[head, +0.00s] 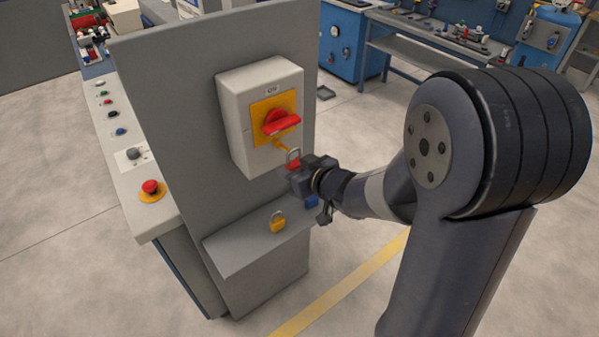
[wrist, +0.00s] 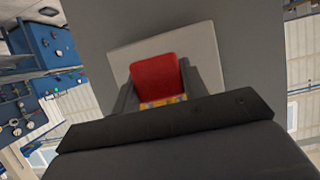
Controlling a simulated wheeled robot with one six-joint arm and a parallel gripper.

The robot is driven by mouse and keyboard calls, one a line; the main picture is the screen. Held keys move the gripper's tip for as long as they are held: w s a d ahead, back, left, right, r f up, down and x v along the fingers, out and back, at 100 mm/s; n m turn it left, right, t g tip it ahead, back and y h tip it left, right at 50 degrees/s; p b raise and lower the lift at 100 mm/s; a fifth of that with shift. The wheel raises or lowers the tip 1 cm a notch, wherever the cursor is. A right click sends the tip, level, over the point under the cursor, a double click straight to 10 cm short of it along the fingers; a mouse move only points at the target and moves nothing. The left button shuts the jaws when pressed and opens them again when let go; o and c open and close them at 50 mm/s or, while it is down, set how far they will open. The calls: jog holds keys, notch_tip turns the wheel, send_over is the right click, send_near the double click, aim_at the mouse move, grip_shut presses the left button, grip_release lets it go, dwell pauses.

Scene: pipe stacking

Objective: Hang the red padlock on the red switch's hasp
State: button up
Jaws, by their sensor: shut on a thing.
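The red padlock (head: 292,164) is between the fingers of my gripper (head: 297,172), with its shackle pointing up. In the wrist view the padlock's red body (wrist: 157,76) fills the space between the two dark fingers of my gripper (wrist: 158,84). The red switch (head: 281,122) sits on a yellow plate on a pale box (head: 240,125) fixed to the grey panel. The yellow hasp (head: 282,144) sticks out below the switch. The shackle is close below the hasp; I cannot tell whether they touch.
A yellow padlock (head: 277,223) and a partly hidden blue padlock (head: 311,201) are at the grey shelf (head: 230,258) below. A console (head: 125,180) with several buttons and a red emergency knob (head: 150,187) stands on the left. Open floor lies right of the panel.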

aim_at(277, 158)
jog(key=shift+w+a+f, duration=0.1)
jog(key=shift+w+a, duration=0.35)
jog(key=shift+w, duration=0.2)
jog(key=shift+w+a+f, duration=0.1)
jog(key=shift+w+a, duration=0.3)
jog(key=shift+w, duration=0.2)
jog(key=shift+w+a+f+b, duration=0.2)
jog(key=shift+w+a+b, duration=0.2)
jog(key=shift+w, duration=0.1)
jog(key=shift+d, duration=0.1)
jog(key=o, duration=1.1)
jog(key=shift+s, duration=0.1)
